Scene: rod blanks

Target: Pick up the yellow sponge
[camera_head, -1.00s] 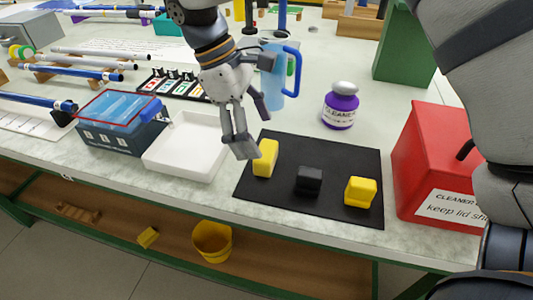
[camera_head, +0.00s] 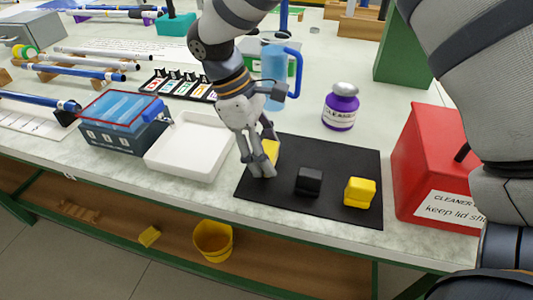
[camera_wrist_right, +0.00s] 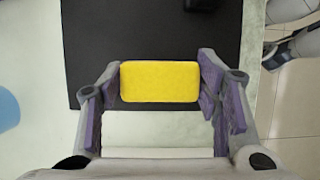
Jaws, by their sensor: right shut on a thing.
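A yellow sponge (camera_head: 273,150) stands at the left side of a black mat (camera_head: 325,157) on the bench. My right gripper (camera_head: 262,168) has its fingers around this sponge and is shut on it. In the right wrist view the yellow sponge (camera_wrist_right: 160,81) sits between the two fingers of the right gripper (camera_wrist_right: 160,85). A second yellow sponge (camera_head: 360,192) is at the right of the mat. A black block (camera_head: 309,181) lies between the two sponges. My left gripper is not in view.
A white tray (camera_head: 190,165) is just left of the mat. A red box (camera_head: 430,150) stands to its right, and a purple cleaner bottle (camera_head: 341,108) behind it. A blue jug (camera_head: 274,63) is behind the gripper. A yellow bucket (camera_head: 213,240) is below the bench.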

